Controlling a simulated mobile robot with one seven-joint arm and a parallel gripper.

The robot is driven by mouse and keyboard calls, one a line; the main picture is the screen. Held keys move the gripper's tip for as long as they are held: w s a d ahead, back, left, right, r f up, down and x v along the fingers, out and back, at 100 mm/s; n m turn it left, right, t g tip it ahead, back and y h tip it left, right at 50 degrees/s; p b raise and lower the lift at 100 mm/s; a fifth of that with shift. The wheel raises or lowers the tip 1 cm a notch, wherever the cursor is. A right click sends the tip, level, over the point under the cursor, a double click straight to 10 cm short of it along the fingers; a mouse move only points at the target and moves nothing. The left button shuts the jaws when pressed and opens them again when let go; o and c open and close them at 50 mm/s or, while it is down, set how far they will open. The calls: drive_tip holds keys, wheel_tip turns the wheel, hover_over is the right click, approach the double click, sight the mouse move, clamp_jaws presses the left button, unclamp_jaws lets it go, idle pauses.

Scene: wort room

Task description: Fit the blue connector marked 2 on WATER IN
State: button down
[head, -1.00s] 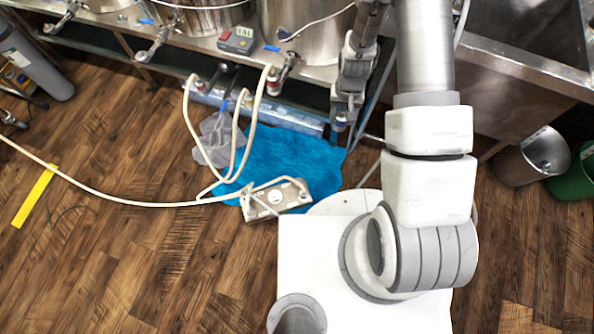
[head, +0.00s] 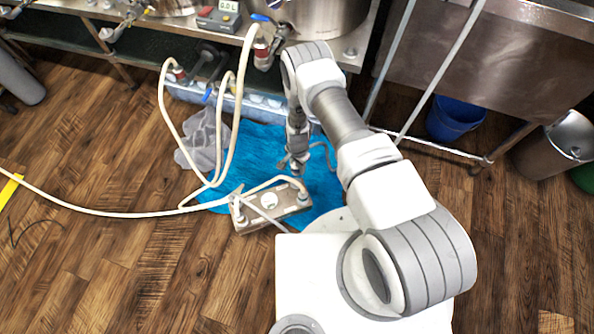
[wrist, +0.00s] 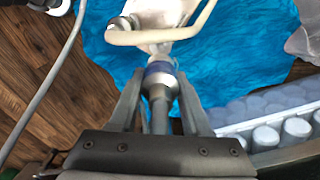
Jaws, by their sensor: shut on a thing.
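My gripper (head: 297,168) is low over the blue cloth, to the right of the metal plate unit (head: 250,219). In the wrist view its fingers (wrist: 160,100) are shut on a grey connector with a blue band (wrist: 159,70). The connector points toward the plate unit (wrist: 165,12), which shows at the top of that view. I cannot tell whether the connector touches a port. The number 2 and the WATER IN marking cannot be read. A cream hose (head: 265,185) is attached at the plate unit's right end.
The blue cloth (head: 325,187) lies on the wooden floor under the plate unit, with a grey cloth (head: 203,140) to the left. A long bin with several white caps (wrist: 270,130) lies near the gripper. Cream hoses loop down from the kettle valves. A sink stand (head: 470,80) is at right.

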drive_tip(key=shift+f+b, duration=2.2)
drive_tip(key=shift+f, duration=1.7)
drive_tip(key=shift+a+f, duration=0.1)
drive_tip(key=shift+f, duration=1.15)
drive_tip(key=shift+c, duration=1.4)
unclamp_jaws()
wheel_tip(320, 180, up, 17)
drive_tip(key=p, duration=0.7)
drive_tip(key=shift+r, duration=0.2)
